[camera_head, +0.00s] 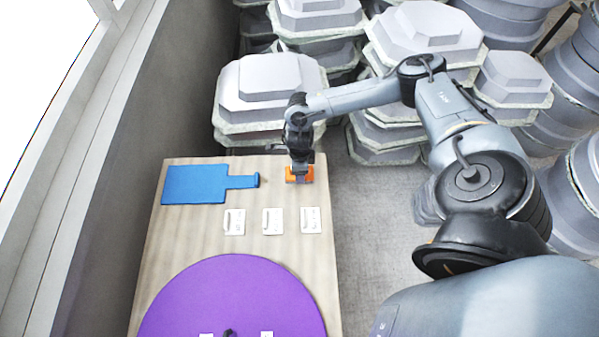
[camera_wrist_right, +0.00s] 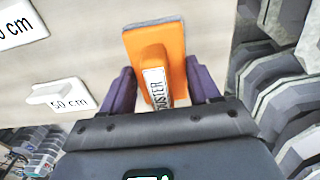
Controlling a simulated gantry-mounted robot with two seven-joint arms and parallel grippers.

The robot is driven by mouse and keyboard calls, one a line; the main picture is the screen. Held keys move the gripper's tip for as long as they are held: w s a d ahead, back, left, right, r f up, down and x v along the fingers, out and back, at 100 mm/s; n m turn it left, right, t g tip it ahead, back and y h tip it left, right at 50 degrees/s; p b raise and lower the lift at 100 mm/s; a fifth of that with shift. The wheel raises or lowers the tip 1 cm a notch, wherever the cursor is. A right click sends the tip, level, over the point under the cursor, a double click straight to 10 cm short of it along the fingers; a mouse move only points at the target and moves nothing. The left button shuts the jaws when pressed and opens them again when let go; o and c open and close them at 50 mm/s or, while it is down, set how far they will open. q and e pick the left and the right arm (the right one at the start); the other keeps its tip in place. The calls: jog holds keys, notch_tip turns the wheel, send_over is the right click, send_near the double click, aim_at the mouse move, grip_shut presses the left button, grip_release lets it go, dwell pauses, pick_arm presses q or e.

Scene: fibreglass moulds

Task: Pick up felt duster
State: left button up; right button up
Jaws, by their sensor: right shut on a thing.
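The felt duster (camera_head: 306,176) is an orange block at the far right corner of the wooden table in the head view. In the right wrist view the duster (camera_wrist_right: 157,45) shows its orange body and a white label with the letters "USTER". My right gripper (camera_head: 299,168) reaches down onto it from above. Its two purple fingers (camera_wrist_right: 163,90) stand on either side of the duster and are shut on it. Whether the duster still touches the table cannot be told. My left gripper is not in view.
The wooden table (camera_head: 180,234) holds a blue paddle-shaped board (camera_head: 195,184), a large purple disc (camera_head: 230,300) and white cards, such as the "50 cm" card (camera_wrist_right: 62,96). Grey moulds (camera_head: 268,85) are stacked behind and to the right. A wall runs along the left.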

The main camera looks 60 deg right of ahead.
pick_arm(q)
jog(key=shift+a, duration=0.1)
pick_arm(e)
jog(key=shift+r, duration=0.1)
jog(key=shift+r, duration=0.45)
jog(key=r, duration=0.1)
jog(key=r+b, duration=0.1)
jog(key=r, duration=0.1)
jog(key=shift+s+d+r, duration=0.15)
jog(key=shift+s+d, duration=0.05)
jog(key=shift+s, duration=0.15)
pick_arm(q)
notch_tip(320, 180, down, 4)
jog(key=b, duration=0.2)
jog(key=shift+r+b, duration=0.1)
jog(key=shift+b, duration=0.3)
pick_arm(e)
jog(key=shift+s+d+r, duration=0.45)
jog(key=shift+s+r, duration=0.65)
jog(key=shift+s, duration=0.65)
jog(key=shift+s+d+r, duration=0.4)
jog(key=shift+s+r, duration=0.7)
jog(key=shift+s, duration=0.65)
jog(key=shift+s+d+r, duration=0.45)
jog(key=shift+s+r, duration=0.65)
jog(key=shift+s, duration=0.65)
jog(key=o, duration=0.5)
jog(key=shift+c, duration=0.2)
jog(key=c, duration=0.3)
jog(key=shift+w+r, duration=0.1)
